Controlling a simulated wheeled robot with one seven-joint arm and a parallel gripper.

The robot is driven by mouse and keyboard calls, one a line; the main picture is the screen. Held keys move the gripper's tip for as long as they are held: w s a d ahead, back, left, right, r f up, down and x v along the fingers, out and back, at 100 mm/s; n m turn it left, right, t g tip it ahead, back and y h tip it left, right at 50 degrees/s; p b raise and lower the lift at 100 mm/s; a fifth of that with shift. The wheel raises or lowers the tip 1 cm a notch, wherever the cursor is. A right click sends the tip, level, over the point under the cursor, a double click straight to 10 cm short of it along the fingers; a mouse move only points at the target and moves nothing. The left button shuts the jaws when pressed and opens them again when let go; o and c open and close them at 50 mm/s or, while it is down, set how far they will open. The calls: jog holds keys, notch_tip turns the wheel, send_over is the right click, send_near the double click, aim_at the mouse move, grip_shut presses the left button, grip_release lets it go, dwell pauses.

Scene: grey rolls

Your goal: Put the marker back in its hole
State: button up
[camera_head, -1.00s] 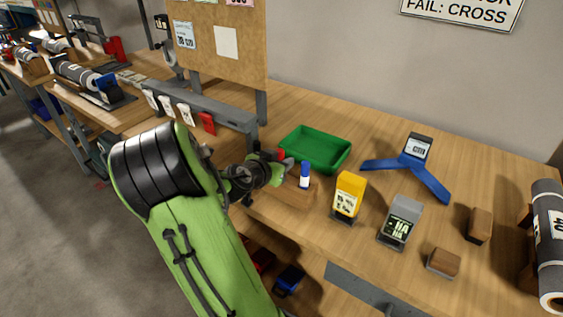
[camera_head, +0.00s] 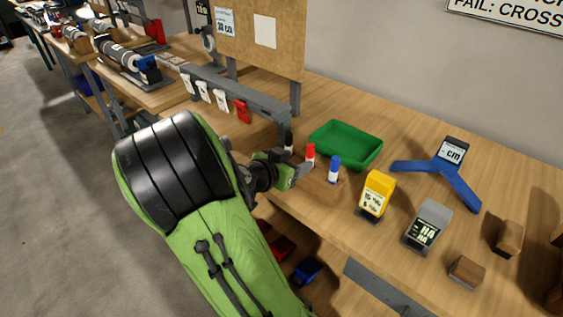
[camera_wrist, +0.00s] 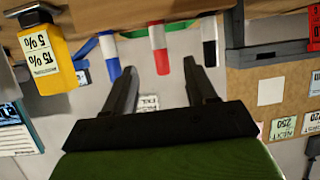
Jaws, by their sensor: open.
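A wooden block (camera_head: 325,190) at the front edge of the bench holds a red-capped marker (camera_head: 311,152), a blue-capped marker (camera_head: 334,170) and a black-capped one (camera_head: 289,143), partly hidden by my arm. In the wrist view, which is upside down, the blue marker (camera_wrist: 110,57), red marker (camera_wrist: 158,48) and black marker (camera_wrist: 209,42) stand in a row in the block (camera_wrist: 150,16). My gripper (camera_wrist: 160,78) is open and empty, its fingers aimed toward the row, with the red marker showing between and beyond them. In the head view my gripper (camera_head: 302,172) is beside the block.
A green tray (camera_head: 345,146) lies behind the block. A yellow box (camera_head: 375,195), a grey box (camera_head: 427,227) and a blue stand (camera_head: 445,170) are to the right. A grey rail with tags (camera_head: 225,90) and a corkboard (camera_head: 262,35) stand to the left.

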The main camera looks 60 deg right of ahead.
jog(key=p+v, duration=0.1)
jog(key=v, duration=0.5)
jog(key=shift+a, duration=0.3)
jog(key=shift+r, duration=0.1)
jog(key=w+a+f+n+t+y, duration=0.1)
jog(key=a+f+n+t+y, duration=0.25)
jog(key=a+n+y, duration=0.65)
jog(key=s+a+r+n+t+y, duration=0.25)
jog(key=a+n, duration=0.25)
jog(key=a, duration=0.4)
jog(key=s+a+r+n+t+y, duration=0.15)
jog(key=a+r+n, duration=0.25)
jog(key=a, duration=0.4)
notch_tip(320, 180, up, 14)
jog(key=p, duration=1.4)
jog(key=shift+s+g+h, duration=0.3)
jog(key=shift+g, duration=0.05)
jog(key=shift+d+f, duration=0.1)
